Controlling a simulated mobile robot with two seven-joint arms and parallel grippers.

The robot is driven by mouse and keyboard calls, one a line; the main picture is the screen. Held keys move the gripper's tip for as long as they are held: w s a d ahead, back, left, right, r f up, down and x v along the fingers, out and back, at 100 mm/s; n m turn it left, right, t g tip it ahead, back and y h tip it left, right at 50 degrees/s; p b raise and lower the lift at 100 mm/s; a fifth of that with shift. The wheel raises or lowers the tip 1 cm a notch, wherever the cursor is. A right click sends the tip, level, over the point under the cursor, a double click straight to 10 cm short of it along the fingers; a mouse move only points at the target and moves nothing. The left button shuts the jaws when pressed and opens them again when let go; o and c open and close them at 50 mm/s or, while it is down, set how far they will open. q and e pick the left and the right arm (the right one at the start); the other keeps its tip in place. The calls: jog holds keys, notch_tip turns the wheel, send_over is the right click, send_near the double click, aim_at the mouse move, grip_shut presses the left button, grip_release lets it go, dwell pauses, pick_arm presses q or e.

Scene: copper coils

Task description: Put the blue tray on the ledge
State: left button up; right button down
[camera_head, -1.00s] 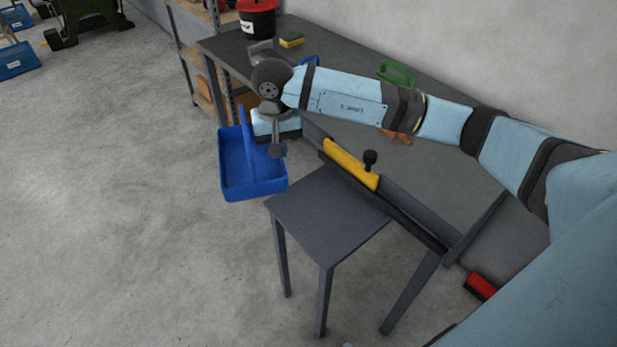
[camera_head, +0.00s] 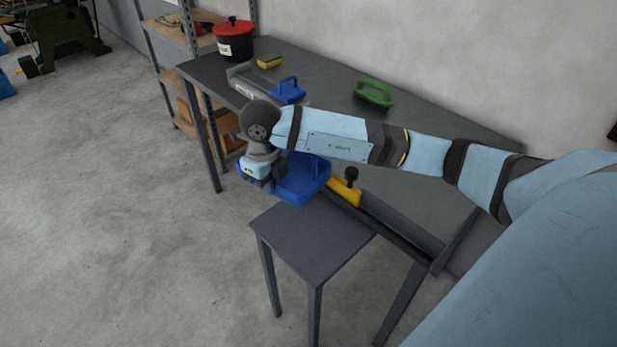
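The blue tray (camera_head: 310,184) hangs from my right gripper (camera_head: 272,178), above the near edge of the grey table and the back of the lower grey ledge (camera_head: 310,240). The tray looks roughly level and its underside is clear of the ledge's middle. My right gripper appears shut on the tray's handle, but the fingers and handle are mostly hidden by the hand and arm. The ledge's top is bare. My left gripper is out of view.
A yellow tool with a black knob (camera_head: 345,190) lies along the table's front edge, close beside the tray. The grey table (camera_head: 440,190) bears a green handled tool (camera_head: 373,92), a blue handled tool (camera_head: 288,90), a sponge (camera_head: 270,62) and a red-lidded pot (camera_head: 234,40).

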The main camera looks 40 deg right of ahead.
jog(key=shift+s+d+f+m, duration=0.1)
jog(key=shift+s+d+m, duration=0.1)
jog(key=shift+m, duration=0.8)
jog(key=shift+f, duration=0.4)
send_over(278, 244)
notch_tip(278, 244, down, 15)
jog(key=shift+s+b, duration=0.1)
jog(key=shift+b, duration=0.3)
notch_tip(278, 244, down, 4)
jog(key=shift+f, duration=0.1)
jog(key=shift+f, duration=0.1)
jog(key=c, duration=1.3)
grip_release()
jog(key=shift+c, duration=0.2)
